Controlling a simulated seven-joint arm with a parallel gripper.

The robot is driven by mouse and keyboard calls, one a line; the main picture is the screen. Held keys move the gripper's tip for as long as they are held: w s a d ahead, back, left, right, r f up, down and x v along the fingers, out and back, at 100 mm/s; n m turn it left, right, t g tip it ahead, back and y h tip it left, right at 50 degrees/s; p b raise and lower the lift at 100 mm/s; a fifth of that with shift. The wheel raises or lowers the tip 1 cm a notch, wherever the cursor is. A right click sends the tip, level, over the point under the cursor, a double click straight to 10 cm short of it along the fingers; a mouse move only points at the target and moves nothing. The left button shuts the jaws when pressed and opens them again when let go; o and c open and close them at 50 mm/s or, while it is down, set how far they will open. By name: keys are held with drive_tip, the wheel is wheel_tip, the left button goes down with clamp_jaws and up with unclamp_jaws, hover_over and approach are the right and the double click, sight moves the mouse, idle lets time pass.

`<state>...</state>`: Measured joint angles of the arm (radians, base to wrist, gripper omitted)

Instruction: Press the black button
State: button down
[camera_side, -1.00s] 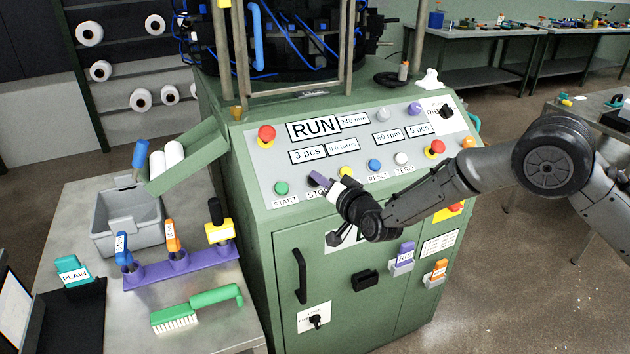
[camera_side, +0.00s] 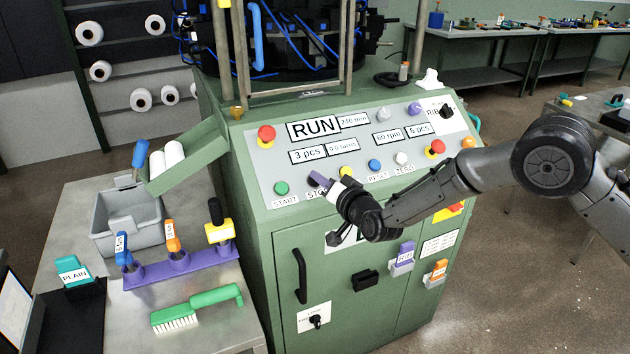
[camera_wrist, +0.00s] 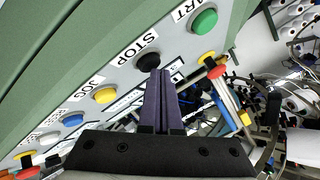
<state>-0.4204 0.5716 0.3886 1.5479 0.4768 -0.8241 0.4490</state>
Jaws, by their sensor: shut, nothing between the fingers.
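The black button (camera_wrist: 148,62) is a round cap beside the STOP label on the grey control panel (camera_wrist: 122,72) in the wrist view. My gripper (camera_wrist: 158,74) has its two purple fingers closed together and empty. In the wrist view the fingertips overlap the lower edge of the black button; I cannot tell whether they touch it. In the side view my gripper (camera_side: 318,180) is at the panel above the partly covered STOP label, and the button is hidden or too dark to make out there.
The green start button (camera_side: 281,188) is left of my gripper. Yellow (camera_side: 345,172), blue (camera_side: 375,165) and white (camera_side: 400,158) buttons lie to its right. A red emergency knob (camera_side: 267,134) stands at the panel's upper left. The display reads RUN (camera_side: 313,129).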

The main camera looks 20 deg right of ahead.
idle(0.6)
drive_tip(key=shift+w+f, duration=0.25)
drive_tip(key=shift+f, duration=0.15)
drive_tip(key=shift+s+r, duration=0.25)
drive_tip(key=shift+r, duration=0.05)
idle(0.4)
drive_tip(key=s+r, duration=0.3)
drive_tip(key=r, duration=0.2)
drive_tip(key=shift+s, duration=0.25)
drive_tip(key=shift+d, duration=0.1)
idle(0.7)
